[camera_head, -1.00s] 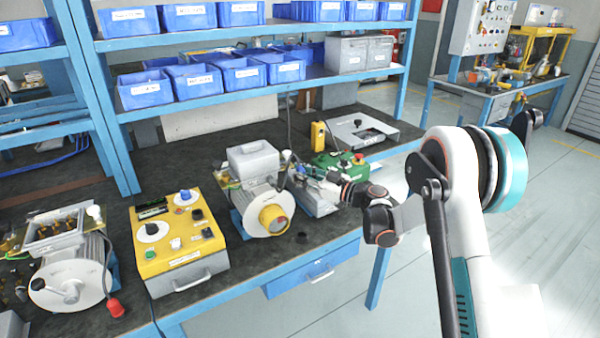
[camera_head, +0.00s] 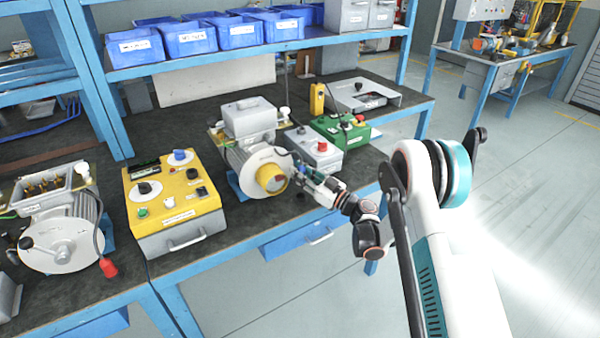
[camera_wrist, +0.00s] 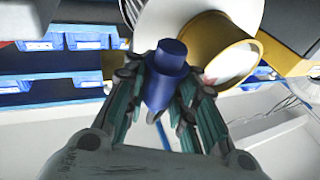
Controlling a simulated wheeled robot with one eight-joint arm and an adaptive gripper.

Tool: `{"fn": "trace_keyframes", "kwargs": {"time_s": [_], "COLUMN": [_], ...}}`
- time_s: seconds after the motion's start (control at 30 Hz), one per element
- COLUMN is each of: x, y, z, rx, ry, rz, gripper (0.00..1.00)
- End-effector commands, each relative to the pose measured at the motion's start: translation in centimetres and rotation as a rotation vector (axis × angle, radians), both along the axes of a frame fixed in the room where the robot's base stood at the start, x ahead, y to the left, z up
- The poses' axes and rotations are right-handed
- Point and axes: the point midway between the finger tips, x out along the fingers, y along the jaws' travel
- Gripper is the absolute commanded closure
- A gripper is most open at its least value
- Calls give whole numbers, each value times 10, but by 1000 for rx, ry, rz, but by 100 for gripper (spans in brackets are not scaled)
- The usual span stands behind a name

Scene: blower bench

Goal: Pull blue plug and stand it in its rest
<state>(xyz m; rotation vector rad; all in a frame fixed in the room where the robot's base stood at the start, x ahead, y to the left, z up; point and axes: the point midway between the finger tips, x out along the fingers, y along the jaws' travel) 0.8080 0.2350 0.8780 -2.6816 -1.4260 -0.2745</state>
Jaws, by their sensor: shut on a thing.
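In the wrist view a dark blue plug (camera_wrist: 170,62) stands between the fingertips of my gripper (camera_wrist: 168,98), and the fingers are closed on its sides. Beyond it show a white disc and a yellow collar with a pale face (camera_wrist: 232,66). I cannot tell whether the plug touches them. In the head view my gripper (camera_head: 301,170) is just right of the motor's yellow collar (camera_head: 271,178), above the front of the bench.
A yellow control box (camera_head: 172,205) stands left of the motor (camera_head: 246,150). A grey box with a red button (camera_head: 318,150) and a green box (camera_head: 342,128) stand behind my gripper. A second motor (camera_head: 62,225) is at far left. Bare bench lies before the motor.

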Motion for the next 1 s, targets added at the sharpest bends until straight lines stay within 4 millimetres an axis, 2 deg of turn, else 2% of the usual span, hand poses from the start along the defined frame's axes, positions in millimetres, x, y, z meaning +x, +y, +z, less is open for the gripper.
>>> {"fn": "trace_keyframes", "kwargs": {"time_s": [0.23, 0.73, 1.0], "x": [0, 0, 0], "y": [0, 0, 0], "z": [-2, -38, -44], "rx": [0, 0, 0], "ry": [0, 0, 0], "rz": [0, 0, 0], "gripper": [100, 100, 100]}}
